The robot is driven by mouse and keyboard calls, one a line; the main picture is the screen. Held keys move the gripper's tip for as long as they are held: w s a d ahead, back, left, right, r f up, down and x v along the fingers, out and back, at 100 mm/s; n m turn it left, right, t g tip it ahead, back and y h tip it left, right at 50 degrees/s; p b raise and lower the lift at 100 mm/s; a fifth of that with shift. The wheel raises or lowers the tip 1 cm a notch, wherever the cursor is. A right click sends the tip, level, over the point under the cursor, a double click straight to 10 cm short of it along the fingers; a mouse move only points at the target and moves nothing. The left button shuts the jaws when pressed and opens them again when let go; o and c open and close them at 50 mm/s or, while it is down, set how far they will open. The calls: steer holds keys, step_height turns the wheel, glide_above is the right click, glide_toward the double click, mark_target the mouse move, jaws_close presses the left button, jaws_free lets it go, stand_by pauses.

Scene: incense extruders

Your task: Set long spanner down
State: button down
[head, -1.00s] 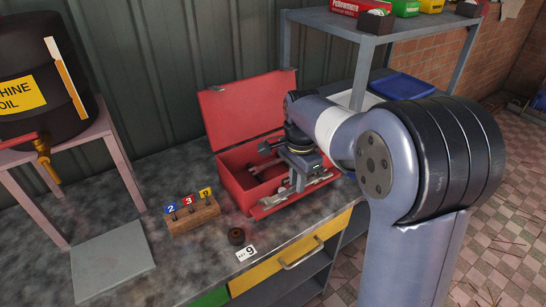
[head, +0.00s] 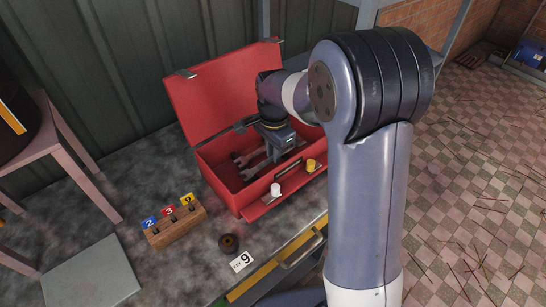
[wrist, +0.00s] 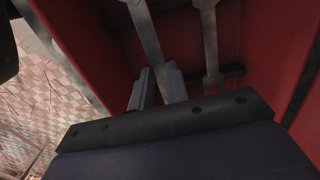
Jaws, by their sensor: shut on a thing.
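The long spanner (wrist: 147,36) is a grey bar in the wrist view, running up from between my gripper's fingers (wrist: 156,88). My gripper is shut on it. In the head view my gripper (head: 277,152) points down into the open red toolbox (head: 227,190), and its fingertips are partly hidden. Grey spanner ends (head: 250,160) show inside the box beside it; I cannot tell which one is held. A second spanner (wrist: 211,42) lies to the right of the held one in the wrist view, against a dark bar.
The toolbox lid (head: 225,88) stands open at the back. White (head: 275,190) and yellow (head: 311,165) pieces sit at its front edge. A grey plate (head: 90,272) lies beyond.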

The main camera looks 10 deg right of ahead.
steer(key=shift+f, duration=1.55)
steer(key=shift+f, duration=0.2)
steer(key=c, duration=1.4)
jaws_free()
steer(key=shift+o, duration=0.2)
steer(key=shift+r, duration=0.15)
step_height(320, 180, up, 12)
steer(key=shift+r, duration=0.1)
